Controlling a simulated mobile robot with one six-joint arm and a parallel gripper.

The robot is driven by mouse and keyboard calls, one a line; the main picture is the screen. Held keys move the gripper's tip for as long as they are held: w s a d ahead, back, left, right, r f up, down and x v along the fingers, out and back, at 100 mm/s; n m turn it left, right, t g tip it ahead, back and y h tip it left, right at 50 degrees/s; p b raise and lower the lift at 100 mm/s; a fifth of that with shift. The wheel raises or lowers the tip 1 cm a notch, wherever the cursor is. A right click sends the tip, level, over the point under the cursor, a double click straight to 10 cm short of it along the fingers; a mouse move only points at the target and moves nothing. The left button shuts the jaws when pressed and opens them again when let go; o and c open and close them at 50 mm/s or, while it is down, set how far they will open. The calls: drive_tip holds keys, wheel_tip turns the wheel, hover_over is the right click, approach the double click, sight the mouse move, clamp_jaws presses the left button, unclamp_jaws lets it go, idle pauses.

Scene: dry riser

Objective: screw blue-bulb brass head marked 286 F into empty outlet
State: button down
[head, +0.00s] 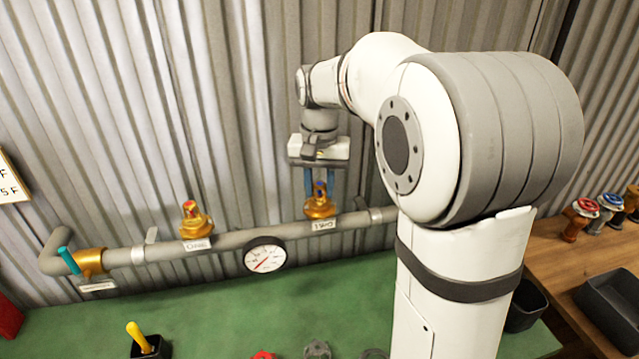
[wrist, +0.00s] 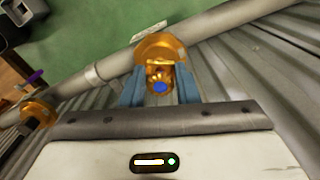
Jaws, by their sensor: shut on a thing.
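A brass head (head: 319,206) with a blue bulb (wrist: 160,87) is upright at the right-hand outlet on the grey pipe, above a small white label (head: 324,225). My gripper (head: 319,187) points down from above, its blue fingers on both sides of the head. In the wrist view my gripper (wrist: 160,92) is shut on this brass head (wrist: 158,70), and the bulb shows between the fingertips. The head's base meets the brass fitting at the pipe; I cannot tell how deep the thread sits. The 286 F marking is not readable.
Another brass head with a red bulb (head: 190,208) stands on the pipe (head: 225,241) to the left. A round gauge (head: 264,255) hangs between them. A teal-handled brass valve (head: 90,262) is at the left end.

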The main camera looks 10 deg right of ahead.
drive_tip(key=m, duration=0.5)
drive_tip(key=shift+a+r+p, duration=0.1)
drive_tip(key=shift+a+p, duration=0.05)
drive_tip(key=shift+p, duration=0.25)
drive_tip(key=shift+w+m, duration=0.1)
drive_tip(key=shift+m, duration=0.3)
drive_tip(key=m, duration=0.5)
drive_tip(key=shift+m+p, duration=0.35)
drive_tip(key=shift+m, duration=0.05)
drive_tip(key=c, duration=1.1)
unclamp_jaws()
